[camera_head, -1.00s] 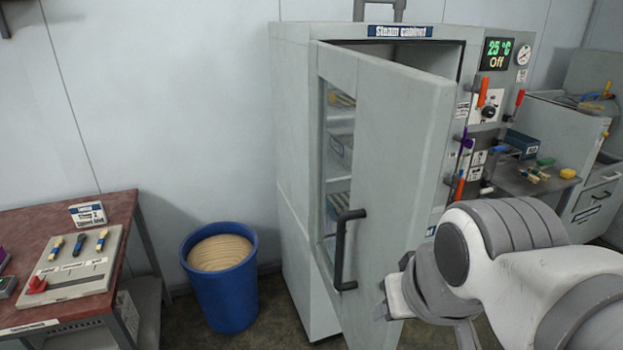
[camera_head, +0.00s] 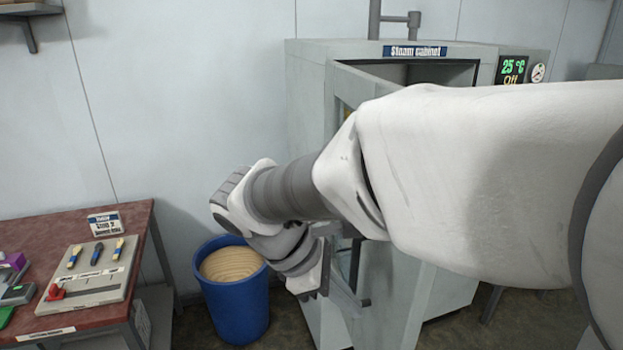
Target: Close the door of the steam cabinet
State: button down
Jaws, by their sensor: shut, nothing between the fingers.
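The steam cabinet (camera_head: 304,110) is a tall grey box with a blue name sign. Its grey door (camera_head: 405,290) stands open toward me, with a dark gap at the top of the opening (camera_head: 430,72). My arm crosses in front and hides most of the door and the inside. A dark part of the door handle (camera_head: 355,262) shows just right of my gripper. My gripper (camera_head: 316,291) is on the door's left side, near the handle, pointing down and right. It is shut and empty. I cannot tell whether it touches the door.
A blue bin (camera_head: 233,312) with wooden discs stands left of the cabinet. A red-topped table (camera_head: 140,222) with a tool board (camera_head: 112,283) is at the far left. A display (camera_head: 512,70) reads 25 °C, Off. A pipe rises above the cabinet.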

jog(key=w+a+n+h, duration=0.2)
jog(key=a+n, duration=0.2)
send_near(396, 317)
jog(key=shift+t, duration=0.3)
jog(key=x, duration=0.5)
jog(key=shift+s+a+f+p, duration=0.15)
jog(key=shift+s+f+p, duration=0.2)
jog(key=shift+w+d, duration=0.1)
jog(key=shift+d, duration=0.35)
jog(key=shift+w+d, duration=0.1)
jog(key=shift+d, duration=0.05)
